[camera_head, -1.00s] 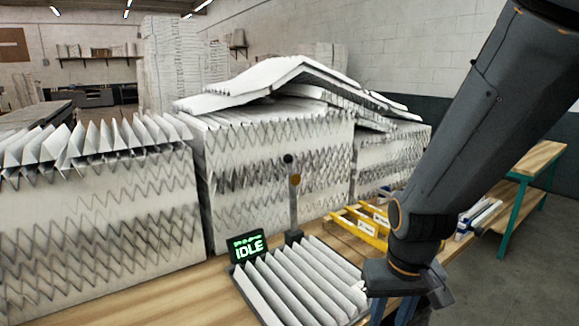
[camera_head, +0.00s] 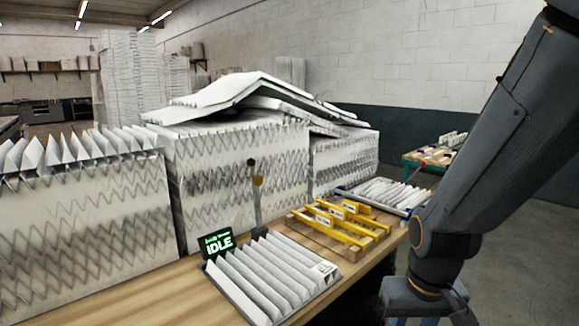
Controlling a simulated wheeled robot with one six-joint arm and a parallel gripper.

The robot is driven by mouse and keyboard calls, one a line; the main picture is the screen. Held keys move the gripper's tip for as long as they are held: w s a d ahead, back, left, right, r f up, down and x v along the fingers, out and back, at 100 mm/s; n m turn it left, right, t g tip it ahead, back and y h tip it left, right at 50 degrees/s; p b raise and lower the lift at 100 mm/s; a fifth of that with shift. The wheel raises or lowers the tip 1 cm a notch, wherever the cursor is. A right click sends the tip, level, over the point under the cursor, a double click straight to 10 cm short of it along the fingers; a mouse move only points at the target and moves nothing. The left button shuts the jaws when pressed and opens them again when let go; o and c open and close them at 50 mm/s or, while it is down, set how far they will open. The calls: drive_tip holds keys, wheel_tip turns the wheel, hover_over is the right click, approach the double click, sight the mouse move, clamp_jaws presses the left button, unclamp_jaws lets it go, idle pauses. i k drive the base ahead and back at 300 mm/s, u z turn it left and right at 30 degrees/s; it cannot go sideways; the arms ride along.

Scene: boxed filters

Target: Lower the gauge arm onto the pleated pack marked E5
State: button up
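A pleated pack (camera_head: 268,277) lies flat on the wooden bench, with a small white label (camera_head: 324,267) at its right corner. The label's writing is too small to read. The gauge arm (camera_head: 257,197) stands upright behind the pack, with a dark knob at its top and an orange disc below the knob. My gripper (camera_head: 424,304) is at the bottom right, beyond the bench's right edge and apart from the pack and gauge arm. Its fingers are not clearly visible.
Yellow racks (camera_head: 340,222) with white tags sit right of the gauge. Another pleated pack (camera_head: 385,192) lies farther back, near a red-tipped rod (camera_head: 421,164). Large pleated stacks (camera_head: 240,170) fill the back and left. Bare bench (camera_head: 150,303) shows at front left.

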sight(257, 180)
drive_tip(key=z, duration=0.7)
drive_tip(key=i, duration=0.8)
drive_tip(key=u, duration=2.2)
